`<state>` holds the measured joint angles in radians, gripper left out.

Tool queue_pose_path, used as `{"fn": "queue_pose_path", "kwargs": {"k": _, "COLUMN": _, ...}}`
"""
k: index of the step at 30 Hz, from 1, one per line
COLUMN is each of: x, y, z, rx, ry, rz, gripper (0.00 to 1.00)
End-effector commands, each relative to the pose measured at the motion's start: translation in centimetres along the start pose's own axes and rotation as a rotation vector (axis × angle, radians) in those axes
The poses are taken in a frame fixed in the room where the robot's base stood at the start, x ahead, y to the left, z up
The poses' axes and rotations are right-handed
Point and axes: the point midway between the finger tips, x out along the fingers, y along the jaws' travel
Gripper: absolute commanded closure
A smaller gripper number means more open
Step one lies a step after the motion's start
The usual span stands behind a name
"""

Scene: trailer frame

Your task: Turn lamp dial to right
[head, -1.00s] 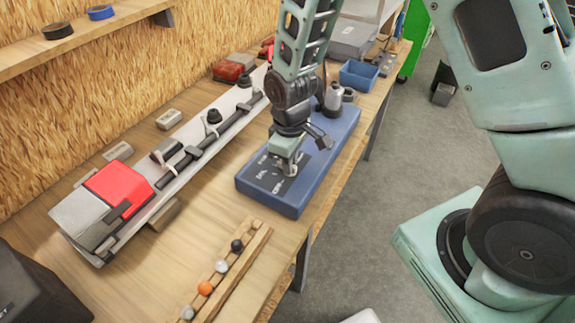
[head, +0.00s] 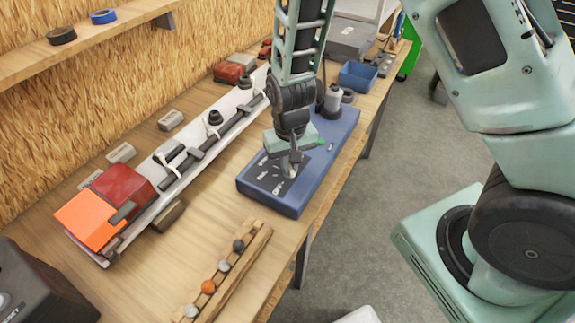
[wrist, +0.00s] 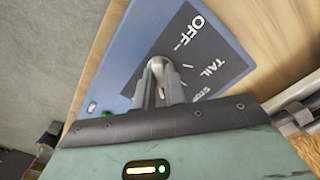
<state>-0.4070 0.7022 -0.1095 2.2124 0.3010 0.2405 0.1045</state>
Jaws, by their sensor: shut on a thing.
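The lamp dial (wrist: 157,64) is a pale grey knob on the dark label panel of a blue control box (head: 325,160). The panel reads OFF, TAIL and a partly hidden word in the wrist view. My gripper (wrist: 160,85) is shut on the dial from above, with its fingers on either side of the knob. In the head view my gripper (head: 291,168) hides most of the dial. The lamp on the long board has an orange, bright section (head: 86,218) and a dark red section (head: 122,190).
A wooden rack (head: 228,270) with several balls lies in front of the box. A grey bottle (head: 333,97) and a blue bin (head: 358,75) stand behind it. The bench's right edge runs close beside the box.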

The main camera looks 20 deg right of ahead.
Motion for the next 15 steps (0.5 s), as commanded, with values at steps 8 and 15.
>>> {"fn": "queue_pose_path", "kwargs": {"k": 8, "x": -0.11, "y": 0.00, "z": -0.08, "rx": 0.019, "ry": 0.002, "rz": 0.000, "gripper": 1.00}}
{"fn": "queue_pose_path", "kwargs": {"k": 15, "x": -0.26, "y": -0.03, "z": -0.04, "rx": 0.269, "ry": 0.001, "rz": 0.000, "gripper": 1.00}}
